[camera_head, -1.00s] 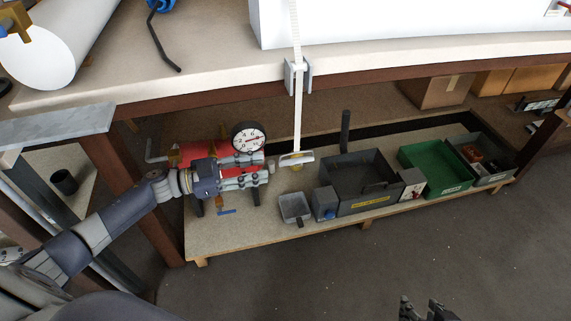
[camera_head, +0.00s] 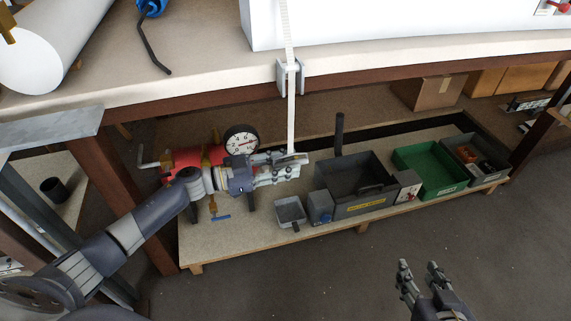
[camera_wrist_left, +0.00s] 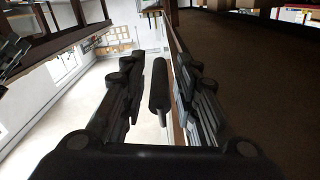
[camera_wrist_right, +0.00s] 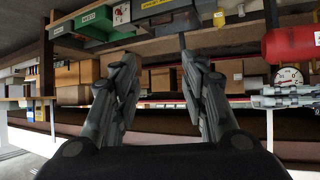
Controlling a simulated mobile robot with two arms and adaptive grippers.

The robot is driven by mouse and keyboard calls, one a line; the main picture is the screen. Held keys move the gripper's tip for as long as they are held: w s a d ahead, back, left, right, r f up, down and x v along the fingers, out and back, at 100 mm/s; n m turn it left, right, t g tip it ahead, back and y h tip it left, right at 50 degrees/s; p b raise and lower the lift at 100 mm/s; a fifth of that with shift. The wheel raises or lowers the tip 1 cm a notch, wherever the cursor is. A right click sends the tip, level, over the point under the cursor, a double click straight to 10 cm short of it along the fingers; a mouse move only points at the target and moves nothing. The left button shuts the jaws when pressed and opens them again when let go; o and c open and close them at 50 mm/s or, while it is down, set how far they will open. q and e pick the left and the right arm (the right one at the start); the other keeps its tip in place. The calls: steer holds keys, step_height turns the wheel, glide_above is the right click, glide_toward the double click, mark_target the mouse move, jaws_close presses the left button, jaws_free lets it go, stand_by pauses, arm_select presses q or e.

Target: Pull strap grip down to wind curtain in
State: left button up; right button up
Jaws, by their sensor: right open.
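A white strap (camera_head: 291,115) hangs through a grey guide bracket (camera_head: 290,73) on the bench's front edge. My left gripper (camera_head: 288,167) reaches in from the left, fingers parted, at the grip. In the left wrist view a dark rounded bar (camera_wrist_left: 160,85) shows between the parted fingers, with gaps on both sides; I cannot tell if it is the grip. My right gripper (camera_head: 419,266) is open and empty over the floor, away from the strap.
A red tank (camera_head: 190,157) with a round gauge (camera_head: 241,139) lies behind my left gripper. On the low shelf stand a small grey tray (camera_head: 290,212), a dark bin (camera_head: 352,210), a green bin (camera_head: 432,190) and a dark post (camera_head: 339,135). The bench (camera_head: 200,80) overhangs.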

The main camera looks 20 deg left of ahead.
arm_select(q)
jaws_close()
step_height(320, 180, down, 2)
steer(key=shift+f, duration=0.25)
steer(key=shift+o, duration=2.2)
jaws_free()
steer(key=shift+r, duration=0.1)
